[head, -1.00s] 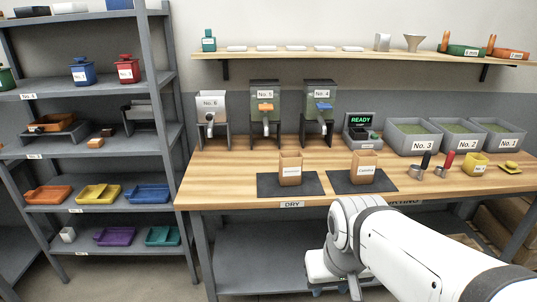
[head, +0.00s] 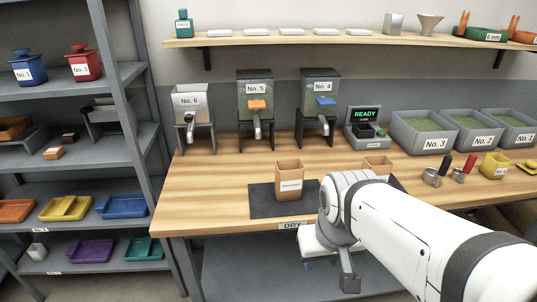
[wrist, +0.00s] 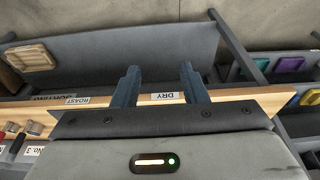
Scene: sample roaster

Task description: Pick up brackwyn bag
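A brown open-topped bag (head: 290,180) with a white label stands upright on the left dark mat in the head view. Its label is too small to read surely. A second brown bag (head: 377,166) stands to its right, mostly hidden behind my arm, its label covered. My gripper (wrist: 159,76) shows in the wrist view with its two dark fingers apart and nothing between them. It is in front of the bench's front edge, by the DRY label (wrist: 163,96). Neither bag shows in the wrist view.
The dark left mat (head: 265,202) lies on the wooden bench (head: 215,185). Dispensers such as No. 5 (head: 255,100), the READY scale (head: 367,125) and grey bins (head: 425,133) stand behind. A wall shelf (head: 300,39) hangs above. A grey rack (head: 130,100) stands left.

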